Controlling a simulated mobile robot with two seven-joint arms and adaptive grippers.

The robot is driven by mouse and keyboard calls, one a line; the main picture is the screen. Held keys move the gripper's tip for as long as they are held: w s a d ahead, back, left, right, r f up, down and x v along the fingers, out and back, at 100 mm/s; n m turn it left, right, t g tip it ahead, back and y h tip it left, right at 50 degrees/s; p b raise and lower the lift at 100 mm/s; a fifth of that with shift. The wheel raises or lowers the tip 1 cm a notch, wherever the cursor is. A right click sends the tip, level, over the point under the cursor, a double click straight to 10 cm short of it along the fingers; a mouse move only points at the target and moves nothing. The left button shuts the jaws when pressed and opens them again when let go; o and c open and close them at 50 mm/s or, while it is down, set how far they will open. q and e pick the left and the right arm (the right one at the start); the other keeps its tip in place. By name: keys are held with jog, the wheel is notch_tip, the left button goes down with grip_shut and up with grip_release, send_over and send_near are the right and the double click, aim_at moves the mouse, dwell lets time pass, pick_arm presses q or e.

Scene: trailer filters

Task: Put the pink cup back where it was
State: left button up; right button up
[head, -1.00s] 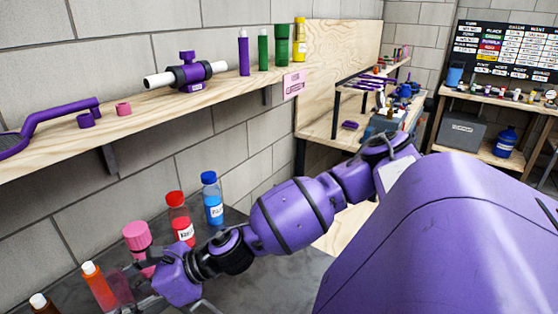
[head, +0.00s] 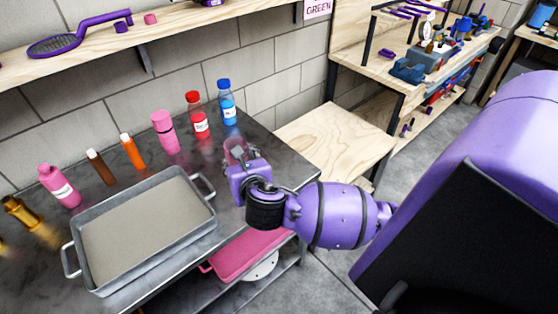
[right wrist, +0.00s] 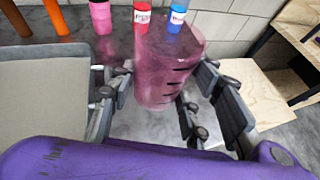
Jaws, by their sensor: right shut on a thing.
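The pink cup (head: 235,150) is see-through and shows at the right part of the dark bench, in front of the blue-capped bottle. My right gripper (head: 240,163) is shut on it. In the right wrist view the cup (right wrist: 168,75) stands between the two fingers (right wrist: 165,105), with dark marks down its side. Its mouth faces up. I cannot tell whether its base touches the bench. My left gripper is not in view.
A grey metal tray (head: 88,284) lies left of my gripper. Behind stand the blue bottle (head: 227,105), red bottle (head: 199,118), pink bottle (head: 165,133) and several others. A wooden shelf (head: 190,27) runs above. Bare bench (head: 285,160) lies right of the cup.

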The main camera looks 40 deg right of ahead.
jog(key=shift+s+d+f+h, duration=0.1)
jog(key=shift+s+d+h, duration=0.05)
jog(key=shift+d+h, duration=0.2)
jog(key=w+d+f, duration=0.2)
jog(key=d+f, duration=0.1)
jog(key=w+d+f, duration=0.3)
jog(key=d, duration=0.1)
jog(key=w+d+f, duration=0.2)
jog(key=d+f, duration=0.1)
jog(key=d, duration=0.1)
jog(key=shift+w+f+b, duration=0.2)
jog(key=shift+f+b, duration=0.1)
jog(key=shift+w+d+f+b, duration=0.1)
jog(key=shift+f+b, duration=0.2)
jog(key=shift+f, duration=1.4)
jog(key=shift+f, duration=0.2)
jog(key=o, duration=1.4)
jog(key=shift+c, duration=0.2)
